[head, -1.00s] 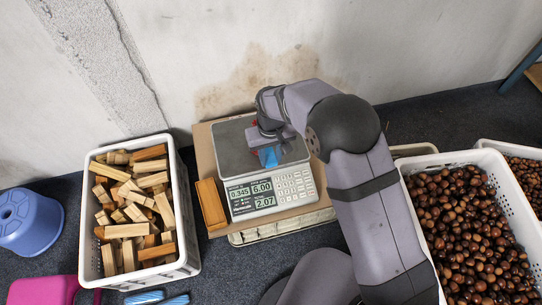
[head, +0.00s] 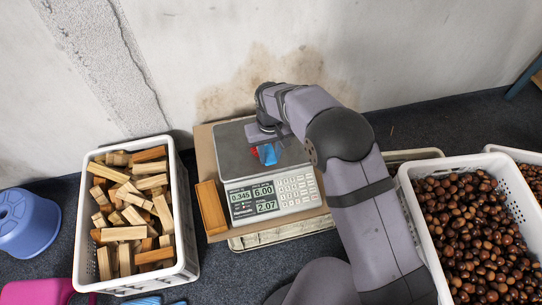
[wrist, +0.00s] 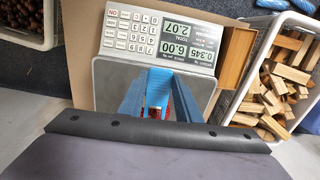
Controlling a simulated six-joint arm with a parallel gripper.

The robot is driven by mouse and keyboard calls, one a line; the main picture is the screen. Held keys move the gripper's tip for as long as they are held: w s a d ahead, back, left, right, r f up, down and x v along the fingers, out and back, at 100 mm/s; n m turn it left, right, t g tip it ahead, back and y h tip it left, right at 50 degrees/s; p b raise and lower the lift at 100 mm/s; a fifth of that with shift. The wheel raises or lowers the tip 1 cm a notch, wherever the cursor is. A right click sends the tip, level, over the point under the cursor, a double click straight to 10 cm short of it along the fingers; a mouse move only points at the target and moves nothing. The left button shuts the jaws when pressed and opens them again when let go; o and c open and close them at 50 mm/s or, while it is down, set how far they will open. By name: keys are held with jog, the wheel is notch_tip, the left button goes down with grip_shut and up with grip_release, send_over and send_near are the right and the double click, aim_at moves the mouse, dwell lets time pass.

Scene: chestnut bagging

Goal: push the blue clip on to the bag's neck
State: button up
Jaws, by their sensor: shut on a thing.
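My gripper (head: 267,156) is over the steel pan of the scale (head: 236,160), pointing down. Its two blue fingers show in the wrist view (wrist: 157,100), closed around a small blue piece that I take to be the blue clip (wrist: 157,86).
A white crate of wood blocks (head: 86,225) stands left. A white crate of chestnuts (head: 408,205) stands right. A blue stool (head: 28,222) is far left. The wall is close behind the scale.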

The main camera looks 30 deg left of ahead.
aim_at(266, 146)
jog(key=shift+w+a+b, duration=0.55)
jog(key=shift+w+a, duration=1.1)
jog(key=shift+a, duration=0.1)
jog(key=o, duration=0.9)
jog(key=shift+o, duration=0.2)
jog(key=shift+r+p, duration=0.35)
jog(key=shift+r, duration=3.3)
